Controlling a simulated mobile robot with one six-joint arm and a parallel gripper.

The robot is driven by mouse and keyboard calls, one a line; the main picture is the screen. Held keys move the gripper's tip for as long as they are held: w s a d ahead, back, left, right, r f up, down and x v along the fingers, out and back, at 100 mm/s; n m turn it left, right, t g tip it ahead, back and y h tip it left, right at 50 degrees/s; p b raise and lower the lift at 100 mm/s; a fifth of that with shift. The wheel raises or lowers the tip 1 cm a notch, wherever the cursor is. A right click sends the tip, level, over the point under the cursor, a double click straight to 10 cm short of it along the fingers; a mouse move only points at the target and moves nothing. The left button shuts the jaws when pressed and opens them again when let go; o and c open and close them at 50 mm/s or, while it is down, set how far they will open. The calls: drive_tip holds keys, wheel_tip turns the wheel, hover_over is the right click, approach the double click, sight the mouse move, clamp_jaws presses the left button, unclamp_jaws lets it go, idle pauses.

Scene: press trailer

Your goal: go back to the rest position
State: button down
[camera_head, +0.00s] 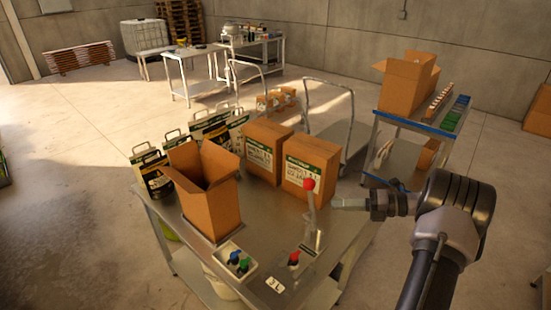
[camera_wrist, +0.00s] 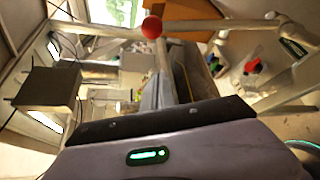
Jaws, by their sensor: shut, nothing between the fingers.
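My gripper (camera_head: 338,203) is shut and empty, at the end of my arm, which reaches in from the right. It hangs over the right side of the metal table (camera_head: 190,233). Just left of its tips stands a grey lever (camera_head: 311,215) with a red ball knob (camera_head: 309,184). A small gap shows between the tips and the lever in the head view; the depth between them is hard to tell. In the wrist view the red knob (camera_wrist: 152,27) shows at top centre, beyond the gripper.
An open carton (camera_head: 212,205), two closed cartons (camera_head: 309,163) and several bags (camera_head: 152,180) stand on the table. A blue-edged cart (camera_head: 415,124) with an open carton stands behind my arm. Floor (camera_head: 90,110) at left is clear.

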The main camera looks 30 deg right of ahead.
drive_tip(key=w+a+n+g+h+b, duration=0.1)
drive_tip(key=a+n+g+b, duration=0.5)
drive_tip(key=a+n+b, duration=0.7)
drive_tip(key=s+a+f+n+g+h+b, duration=0.1)
drive_tip(key=s+a+f+n+h+b, duration=0.2)
drive_tip(key=a, duration=0.5)
drive_tip(key=s+a+n+g+h+b, duration=0.1)
drive_tip(key=s+a+n, duration=0.25)
drive_tip(key=a, duration=0.55)
drive_tip(key=s+a+f+n+t+h+b, duration=0.1)
drive_tip(key=s+a+f+n+h+b, duration=0.1)
drive_tip(key=s+n, duration=0.4)
drive_tip(key=s+a+f+n+t+h+b, duration=0.2)
drive_tip(key=s+a+f+n+b, duration=0.2)
drive_tip(key=n, duration=0.6)
drive_tip(key=s+f+b, duration=0.2)
drive_tip(key=s+f, duration=0.1)
drive_tip(key=shift+s+a+b, duration=0.25)
drive_tip(key=shift+a+b, duration=0.1)
drive_tip(key=shift+b, duration=0.05)
